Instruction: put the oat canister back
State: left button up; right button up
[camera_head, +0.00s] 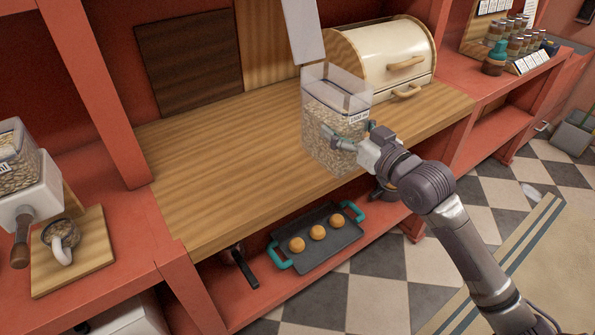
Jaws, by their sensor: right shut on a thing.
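The oat canister (322,122) is a clear square container with pale flakes inside and a small white label on its right face. It stands upright over the front edge of the wooden counter (225,135). I cannot tell whether its base touches the counter. My right gripper (350,136) is shut on the canister's near right side, partly covering that face. My left gripper is not in view.
A cream bread box (388,58) stands close behind the canister. A pale slab (303,30) rises behind the canister's top. Spice jars (516,42) are at the upper right, and a grain dispenser (18,175) is at the left. A tray (332,250) with buns sits below. The counter's left is clear.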

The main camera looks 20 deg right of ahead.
aim_at(308, 117)
jog(key=d+r, duration=0.1)
jog(key=w+d+r, duration=0.1)
jog(key=d+r+b, duration=0.1)
jog(key=shift+w+d+r, duration=0.15)
jog(key=shift+w+r, duration=0.25)
jog(key=w+a+f, duration=0.2)
jog(key=w+a+f+p, duration=0.1)
jog(key=w+a+f, duration=0.1)
jog(key=w+a, duration=0.1)
jog(key=w+a+f+p, duration=0.1)
jog(key=w+a+f, duration=0.1)
jog(key=a, duration=0.1)
jog(key=shift+w+f, duration=0.1)
jog(key=shift+w, duration=0.3)
jog(key=shift+w+a+f, duration=0.1)
jog(key=shift+f, duration=0.1)
notch_tip(308, 117, down, 3)
jog(key=shift+f, duration=0.5)
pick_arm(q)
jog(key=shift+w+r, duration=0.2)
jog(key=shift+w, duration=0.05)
